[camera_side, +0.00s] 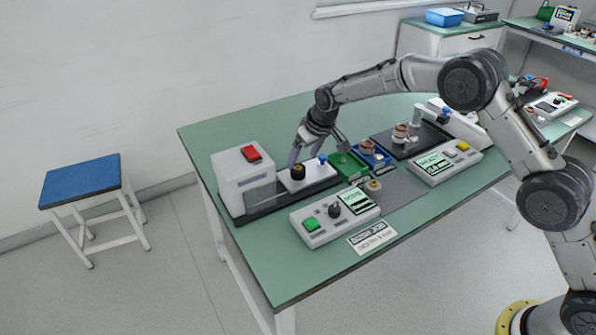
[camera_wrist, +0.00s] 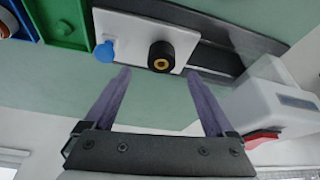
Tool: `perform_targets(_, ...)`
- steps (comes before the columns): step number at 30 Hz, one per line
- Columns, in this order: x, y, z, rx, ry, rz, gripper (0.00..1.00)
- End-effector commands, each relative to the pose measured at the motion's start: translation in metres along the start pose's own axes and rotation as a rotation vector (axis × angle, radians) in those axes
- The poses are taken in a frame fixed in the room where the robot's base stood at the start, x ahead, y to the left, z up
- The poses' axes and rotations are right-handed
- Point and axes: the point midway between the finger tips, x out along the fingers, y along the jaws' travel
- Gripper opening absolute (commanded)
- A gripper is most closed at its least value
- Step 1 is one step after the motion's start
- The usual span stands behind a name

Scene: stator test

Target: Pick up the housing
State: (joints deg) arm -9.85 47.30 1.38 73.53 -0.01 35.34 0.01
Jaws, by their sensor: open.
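The housing appears to be the black round part (camera_side: 298,171) with a brass-coloured centre, standing on a white plate (camera_side: 322,177). In the wrist view the housing (camera_wrist: 161,56) sits ahead of the fingertips, roughly centred between them. My gripper (camera_side: 306,153) is open and points down, close above the white plate. In the wrist view the two purple fingers of my gripper (camera_wrist: 158,75) are wide apart with nothing between them. I cannot tell the exact height of the fingertips over the housing.
A blue knob (camera_side: 322,159) is on the plate beside the housing. A white machine with a red button (camera_side: 250,153) stands to the left. A green tray (camera_side: 346,166) and a blue tray (camera_side: 381,159) lie to the right. A control box (camera_side: 333,219) is in front.

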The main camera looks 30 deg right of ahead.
Motion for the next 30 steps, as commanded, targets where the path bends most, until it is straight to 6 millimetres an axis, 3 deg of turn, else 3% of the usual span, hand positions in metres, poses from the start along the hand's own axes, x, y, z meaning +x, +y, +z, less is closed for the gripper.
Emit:
perform_targets(12, 0.046, -0.002, -0.002, 0.000, 0.001, 0.000, 0.89)
perform_targets(22, 0.053, -0.002, -0.002, 0.000, 0.002, 0.000, 0.89)
perform_targets(30, 0.052, -0.002, -0.002, 0.000, 0.001, 0.000, 0.41)
